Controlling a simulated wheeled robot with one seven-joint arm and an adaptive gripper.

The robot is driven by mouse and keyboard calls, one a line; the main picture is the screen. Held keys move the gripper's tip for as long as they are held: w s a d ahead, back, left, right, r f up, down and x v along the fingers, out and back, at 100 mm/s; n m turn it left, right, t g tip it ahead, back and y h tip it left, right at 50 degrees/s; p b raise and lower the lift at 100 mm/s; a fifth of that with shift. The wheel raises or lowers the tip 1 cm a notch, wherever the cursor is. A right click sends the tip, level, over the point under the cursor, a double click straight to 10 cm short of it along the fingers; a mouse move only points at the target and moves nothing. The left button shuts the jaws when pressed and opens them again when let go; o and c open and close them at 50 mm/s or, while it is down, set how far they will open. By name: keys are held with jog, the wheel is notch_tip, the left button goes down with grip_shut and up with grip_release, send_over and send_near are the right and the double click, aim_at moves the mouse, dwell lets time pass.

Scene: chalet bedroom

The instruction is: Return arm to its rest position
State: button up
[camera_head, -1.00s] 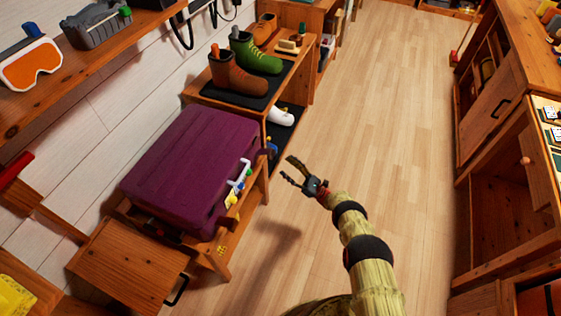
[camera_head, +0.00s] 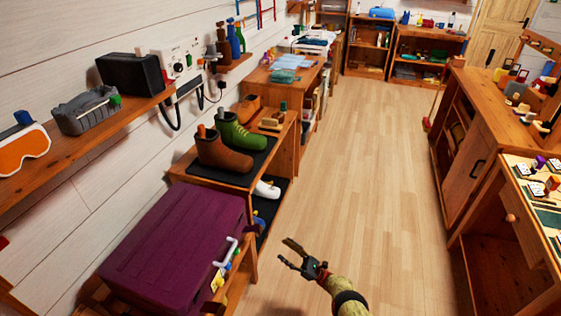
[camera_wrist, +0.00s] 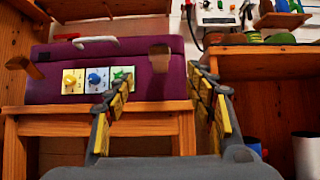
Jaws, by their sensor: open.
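My gripper (camera_head: 303,260) is open and empty in the head view. It is held in the air over the floor, to the right of the purple suitcase (camera_head: 172,247) and apart from it. My yellowish arm (camera_head: 344,292) comes in from the bottom edge. In the wrist view, the two fingers of my gripper (camera_wrist: 160,112) are spread apart with nothing between them. Beyond them the purple suitcase (camera_wrist: 60,62) shows, with a white handle and small cards on its front, on a wooden bench (camera_wrist: 150,124).
A shoe rack (camera_head: 215,178) with brown and green boots stands beyond the suitcase. A wall shelf (camera_head: 60,155) holds orange goggles (camera_head: 24,150). A wooden cabinet (camera_head: 461,150) and desk line the right side. The wooden floor (camera_head: 370,170) between them is clear.

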jog(key=s+a+f+n+g+h, duration=0.25)
jog(key=s+a+f+g, duration=0.2)
jog(key=f, duration=0.25)
jog(key=s+a+f+n+g+h, duration=0.25)
jog(key=s+f+g+h, duration=0.2)
jog(key=f, duration=0.25)
jog(key=s+d+r+n+g+h+p, duration=0.1)
jog(key=s+d+r+n+h, duration=0.35)
jog(key=r, duration=0.85)
jog(key=s+d+r+n+g+h+p, duration=0.1)
jog(key=s+d+r+n+h, duration=0.35)
jog(key=r, duration=0.95)
jog(key=s+d+r+n+g+h+p, duration=0.1)
jog(key=s+d+r+n+g+h, duration=0.25)
jog(key=r, duration=0.95)
jog(key=s+d+r+n+t+h+p, duration=0.1)
jog(key=s+d+r+t, duration=0.2)
jog(key=s+r, duration=0.3)
jog(key=s+d+r+n+t+h+p, duration=0.1)
jog(key=s+r+t, duration=0.3)
jog(key=r, duration=1.2)
jog(key=s+d+r+n+t+h+p, duration=0.2)
jog(key=s+d+r+t, duration=0.2)
jog(key=s+r, duration=0.6)
jog(key=shift+s+d+r, duration=0.2)
jog(key=shift+d+r, duration=0.15)
jog(key=shift+r, duration=0.05)
